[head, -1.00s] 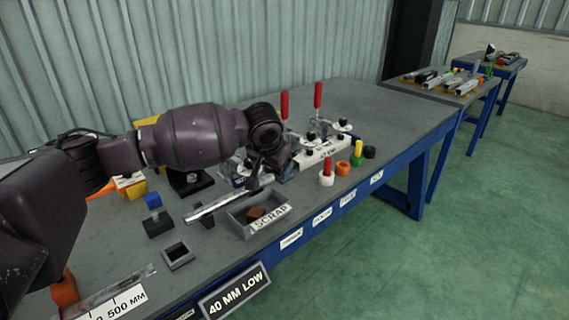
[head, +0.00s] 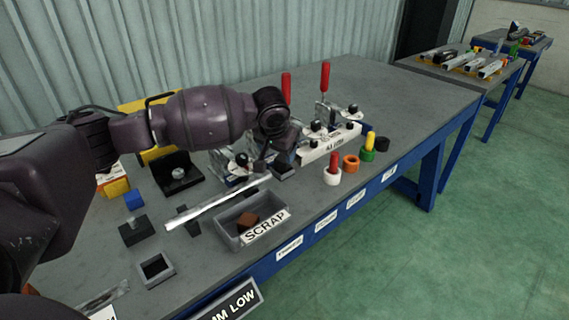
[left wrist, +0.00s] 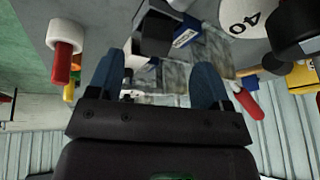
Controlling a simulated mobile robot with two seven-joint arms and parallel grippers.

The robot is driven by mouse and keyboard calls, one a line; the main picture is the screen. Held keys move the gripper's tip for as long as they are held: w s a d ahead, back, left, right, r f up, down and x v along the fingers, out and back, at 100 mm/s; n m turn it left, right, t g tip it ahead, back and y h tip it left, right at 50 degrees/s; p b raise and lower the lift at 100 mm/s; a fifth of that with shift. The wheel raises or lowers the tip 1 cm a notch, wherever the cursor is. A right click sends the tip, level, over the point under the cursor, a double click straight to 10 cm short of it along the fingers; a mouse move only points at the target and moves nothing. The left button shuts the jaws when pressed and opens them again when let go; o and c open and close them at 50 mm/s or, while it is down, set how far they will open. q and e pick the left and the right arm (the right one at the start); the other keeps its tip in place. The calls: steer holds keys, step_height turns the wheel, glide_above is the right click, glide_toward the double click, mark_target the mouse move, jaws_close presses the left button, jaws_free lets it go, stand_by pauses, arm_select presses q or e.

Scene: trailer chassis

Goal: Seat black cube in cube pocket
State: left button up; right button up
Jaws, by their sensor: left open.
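My left gripper (head: 262,162) hangs over the table, behind the scrap bin. Its two blue-grey fingers stand apart with nothing between them in the left wrist view (left wrist: 159,64). A dark cube-like block (head: 284,170) lies close to the right of the gripper; I cannot tell whether they touch. A dark block (left wrist: 155,38) shows beyond the fingertips in the left wrist view. A black block (head: 137,232) with a light top detail stands at the left. A grey square frame with an open dark middle (head: 156,269), possibly the cube pocket, is empty near the front edge.
The scrap bin (head: 225,232) holds a brown block. A long metal bar (head: 215,203) lies behind it. A blue cube (head: 134,199) and a black base with a silver knob (head: 178,173) stand left. Red-handled clamps (head: 325,80) stand behind. Coloured rings and pegs (head: 351,164) stand right.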

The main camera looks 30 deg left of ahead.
mark_target(281, 160)
arm_select(q)
steer(key=shift+x, duration=0.85)
steer(key=shift+w+f, duration=0.2)
steer(key=shift+f, duration=0.05)
steer(key=b+x, duration=0.2)
steer(key=x, duration=0.2)
steer(key=shift+w+d+f, duration=0.15)
steer(key=shift+w+f, duration=0.05)
steer(key=shift+w, duration=0.1)
steer(key=shift+w+f+b, duration=0.15)
steer(key=shift+b, duration=0.15)
steer(key=shift+r, duration=0.3)
steer(key=shift+c, duration=0.3)
steer(key=shift+f, duration=0.1)
steer(key=c, duration=1)
arm_select(e)
steer(key=shift+w+f, duration=0.2)
steer(key=shift+f, duration=0.3)
steer(key=shift+w+f, duration=0.15)
steer(key=shift+f, duration=0.35)
arm_select(q)
steer(key=shift+c, duration=0.2)
